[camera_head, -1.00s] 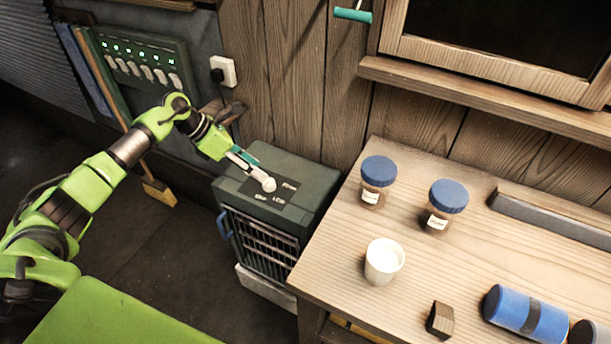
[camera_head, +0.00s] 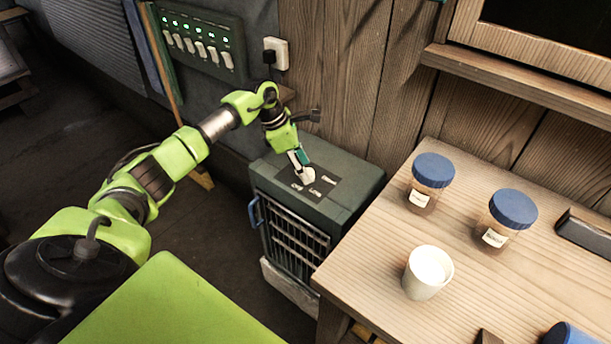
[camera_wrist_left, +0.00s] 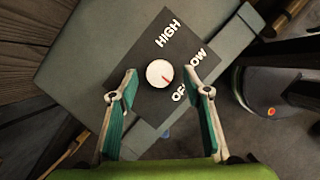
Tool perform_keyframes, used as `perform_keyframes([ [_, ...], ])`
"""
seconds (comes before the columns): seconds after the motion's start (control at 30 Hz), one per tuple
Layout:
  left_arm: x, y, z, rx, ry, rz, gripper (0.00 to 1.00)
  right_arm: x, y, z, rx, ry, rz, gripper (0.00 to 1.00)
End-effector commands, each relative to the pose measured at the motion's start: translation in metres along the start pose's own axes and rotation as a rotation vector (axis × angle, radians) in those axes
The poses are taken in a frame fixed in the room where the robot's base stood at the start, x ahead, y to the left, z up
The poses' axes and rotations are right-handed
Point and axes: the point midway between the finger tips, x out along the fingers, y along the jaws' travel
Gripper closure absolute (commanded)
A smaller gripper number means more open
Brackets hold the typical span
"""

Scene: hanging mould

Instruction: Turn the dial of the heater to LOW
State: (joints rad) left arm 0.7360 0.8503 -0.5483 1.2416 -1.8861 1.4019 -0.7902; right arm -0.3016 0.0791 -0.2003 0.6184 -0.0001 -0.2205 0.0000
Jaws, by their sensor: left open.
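The heater (camera_head: 345,180) is a dark green box on the floor with a barred front and a dark label plate on its top. Its white round dial (camera_wrist_left: 159,73) sits on the plate among the words HIGH, LOW and OFF. The dial's red mark points to the lower right in the left wrist view, roughly between LOW and OFF. My left gripper (camera_head: 301,164) points down at the dial, partly covering it in the head view. Its green-padded fingers (camera_wrist_left: 161,78) are open on either side of the dial, with a gap to it. My right gripper is not in view.
A wooden table (camera_head: 375,265) stands right of the heater, with two blue-lidded jars (camera_head: 431,182) and a white cup (camera_head: 428,272). A switch panel (camera_head: 202,42) and a wall plug (camera_head: 275,53) are behind. A blue handle (camera_head: 254,212) is on the heater's left side.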

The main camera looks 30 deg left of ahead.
Motion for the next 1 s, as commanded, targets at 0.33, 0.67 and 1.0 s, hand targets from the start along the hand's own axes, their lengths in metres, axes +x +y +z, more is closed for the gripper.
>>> perform_keyframes([
  [0.33,0.0127,0.0002,0.0008,-0.001,-0.002,0.0,0.56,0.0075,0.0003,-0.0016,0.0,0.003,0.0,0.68],
  [0.67,0.0127,0.0,0.0007,-0.001,-0.001,0.0,0.94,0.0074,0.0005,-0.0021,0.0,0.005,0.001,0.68],
  [1.0,0.012,-0.0003,0.0006,-0.04,-0.001,0.017,0.94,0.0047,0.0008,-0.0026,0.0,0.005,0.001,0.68],
])
